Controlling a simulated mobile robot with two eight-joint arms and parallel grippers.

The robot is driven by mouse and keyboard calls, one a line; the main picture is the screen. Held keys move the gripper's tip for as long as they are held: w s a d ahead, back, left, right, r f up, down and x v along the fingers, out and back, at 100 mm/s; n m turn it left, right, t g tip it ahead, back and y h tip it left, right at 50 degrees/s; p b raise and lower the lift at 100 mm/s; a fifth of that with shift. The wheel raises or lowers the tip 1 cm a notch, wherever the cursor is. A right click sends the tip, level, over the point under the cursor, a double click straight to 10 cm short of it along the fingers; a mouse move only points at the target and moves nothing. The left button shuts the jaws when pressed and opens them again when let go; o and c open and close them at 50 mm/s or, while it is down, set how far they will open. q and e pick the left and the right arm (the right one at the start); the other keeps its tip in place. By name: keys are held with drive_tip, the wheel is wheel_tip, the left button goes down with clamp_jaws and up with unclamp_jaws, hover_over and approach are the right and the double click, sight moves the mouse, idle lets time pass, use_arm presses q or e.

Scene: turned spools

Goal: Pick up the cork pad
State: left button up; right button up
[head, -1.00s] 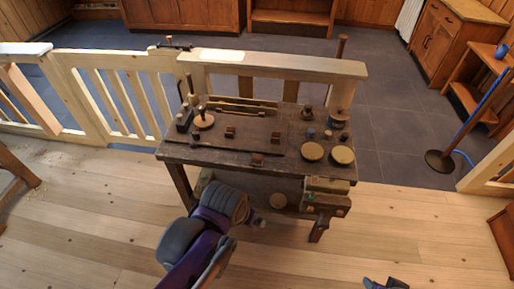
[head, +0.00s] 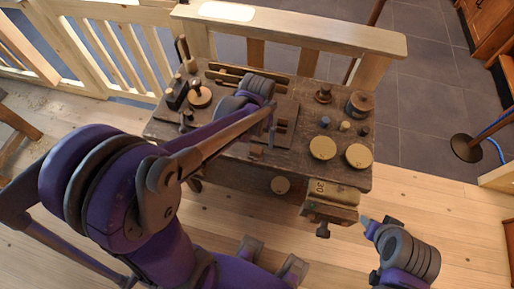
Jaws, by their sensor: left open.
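Two round tan discs lie flat on the right front of the dark workbench (head: 215,152): a left disc (head: 322,147) and a right disc (head: 358,156). I cannot tell which is the cork pad. My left gripper (head: 271,125) is open above the middle of the bench, left of the two discs and apart from them; my arm hides part of the bench top. My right gripper (head: 367,222) is at the lower right, in front of the bench and its vise; its jaws are too small to read.
A round-knobbed wooden piece (head: 199,96) and dark blocks stand at the bench's left. A spool-like pot (head: 359,104), a blue piece (head: 325,121) and small knobs stand at the right. A vise (head: 329,205) juts from the front right. A wooden railing (head: 300,35) runs behind.

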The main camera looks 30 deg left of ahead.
sight(257, 148)
use_arm(q)
drive_tip(key=shift+f, duration=1.45)
wheel_tip(257, 148, down, 5)
drive_tip(key=shift+r+b, duration=0.1)
drive_tip(key=shift+b, duration=0.2)
drive_tip(key=shift+c, duration=0.2)
